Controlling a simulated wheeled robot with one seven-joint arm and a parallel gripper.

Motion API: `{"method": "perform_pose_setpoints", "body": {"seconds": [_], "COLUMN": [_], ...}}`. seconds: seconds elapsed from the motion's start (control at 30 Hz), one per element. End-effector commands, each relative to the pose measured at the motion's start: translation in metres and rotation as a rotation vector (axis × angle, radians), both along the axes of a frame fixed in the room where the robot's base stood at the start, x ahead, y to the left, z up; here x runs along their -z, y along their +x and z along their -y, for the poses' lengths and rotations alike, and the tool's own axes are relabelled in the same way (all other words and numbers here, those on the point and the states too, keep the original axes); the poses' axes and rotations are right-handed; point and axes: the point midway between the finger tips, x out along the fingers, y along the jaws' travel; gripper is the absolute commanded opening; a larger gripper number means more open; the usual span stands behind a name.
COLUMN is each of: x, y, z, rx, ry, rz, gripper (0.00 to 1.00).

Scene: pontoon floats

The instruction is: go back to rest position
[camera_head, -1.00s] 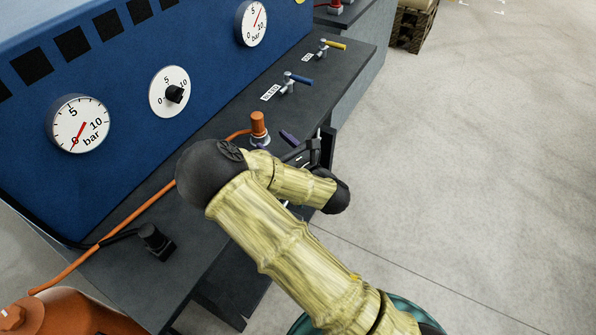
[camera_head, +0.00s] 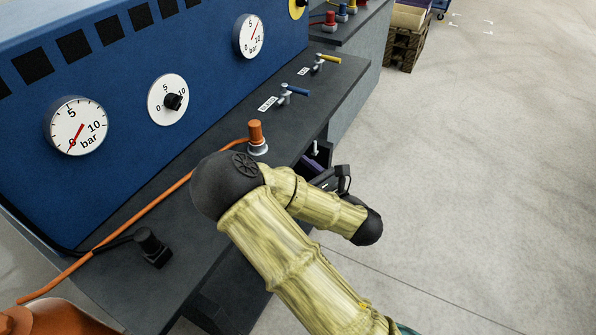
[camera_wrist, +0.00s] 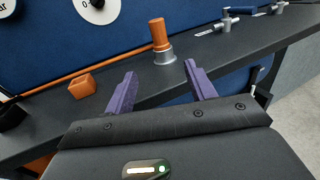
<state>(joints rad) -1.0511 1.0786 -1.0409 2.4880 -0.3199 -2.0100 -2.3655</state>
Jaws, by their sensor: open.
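My gripper (camera_wrist: 155,84) is open, with two purple fingers spread apart and nothing between them in the wrist view. In the head view my gripper (camera_head: 316,160) is partly hidden behind my yellow arm, off the front edge of the dark bench (camera_head: 205,183). An orange-capped fitting (camera_head: 256,138) stands upright on the bench with an orange hose running from it. It also shows beyond the fingers in the wrist view (camera_wrist: 160,42), apart from them.
A blue panel with gauges (camera_head: 78,126) and a knob (camera_head: 173,102) rises behind the bench. A blue-handled valve (camera_head: 290,92) and a yellow-handled valve (camera_head: 325,60) stand farther along. An orange block (camera_wrist: 82,87) lies on the bench. The floor (camera_head: 480,180) at right is clear.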

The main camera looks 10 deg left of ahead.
Motion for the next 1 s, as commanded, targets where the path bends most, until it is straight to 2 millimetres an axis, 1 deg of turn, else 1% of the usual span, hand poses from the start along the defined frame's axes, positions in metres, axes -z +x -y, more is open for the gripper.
{"method": "perform_pose_setpoints", "body": {"seconds": [0.53,0.63,0.67,0.77,0.9,1.0], "x": [0.0,-0.001,-0.001,-0.001,0.002,0.006], "y": [0.0,0.003,0.006,0.019,0.039,0.048], "z": [0.0,0.004,0.007,0.026,0.066,0.094], "rx": [0.0,0.022,0.038,0.129,0.328,0.479], "ry": [0.001,0.017,0.028,0.1,0.287,0.456], "rz": [-0.001,-0.025,-0.042,-0.142,-0.371,-0.545], "gripper": [0.55,0.55,0.55,0.55,0.55,0.55]}}
